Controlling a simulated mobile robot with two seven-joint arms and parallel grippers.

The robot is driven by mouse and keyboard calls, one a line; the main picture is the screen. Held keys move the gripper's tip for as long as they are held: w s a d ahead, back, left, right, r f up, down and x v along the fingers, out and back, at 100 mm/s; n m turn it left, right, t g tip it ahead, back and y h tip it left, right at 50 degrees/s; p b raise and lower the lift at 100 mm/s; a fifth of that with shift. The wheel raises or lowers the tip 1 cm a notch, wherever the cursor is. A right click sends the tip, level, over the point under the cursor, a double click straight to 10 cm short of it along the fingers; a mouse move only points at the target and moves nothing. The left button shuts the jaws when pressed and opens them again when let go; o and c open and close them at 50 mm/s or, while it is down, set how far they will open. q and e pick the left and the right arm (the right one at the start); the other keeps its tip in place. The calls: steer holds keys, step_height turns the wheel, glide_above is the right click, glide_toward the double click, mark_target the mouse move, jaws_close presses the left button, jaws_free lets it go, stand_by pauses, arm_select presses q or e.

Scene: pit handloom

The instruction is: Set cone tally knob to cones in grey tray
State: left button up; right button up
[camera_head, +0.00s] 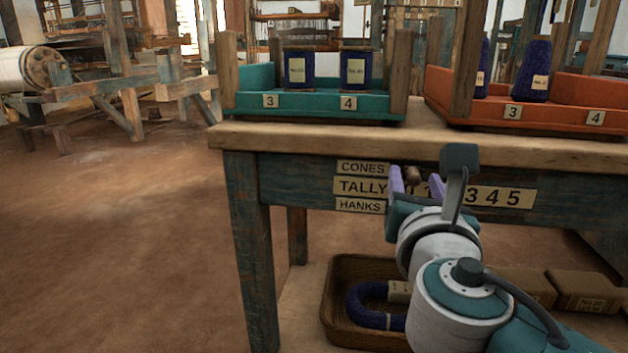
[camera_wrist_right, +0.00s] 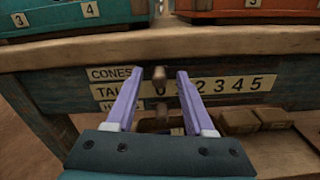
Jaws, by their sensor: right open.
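The tally board (camera_head: 360,187) on the table's front has rows marked CONES, TALLY and HANKS and a number strip up to 5. A brown upper knob (camera_wrist_right: 159,76) stands by the 0, level with the CONES label; a lower knob (camera_wrist_right: 162,113) is below it. My right gripper (camera_wrist_right: 160,74) is open, its two lilac fingers pointing at the board on either side of the upper knob, with gaps visible. My right arm hides part of the strip in the head view. No grey tray shows.
An orange tray (camera_head: 560,115) with blue cones (camera_head: 533,72) is at the right of the tabletop (camera_head: 300,135). Below, a brown tray (camera_head: 336,318) holds a blue hank (camera_head: 362,305), with cartons (camera_head: 585,290) to its right. Floor at the left is clear.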

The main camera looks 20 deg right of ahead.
jaws_close()
stand_by(0.4)
stand_by(1.0)
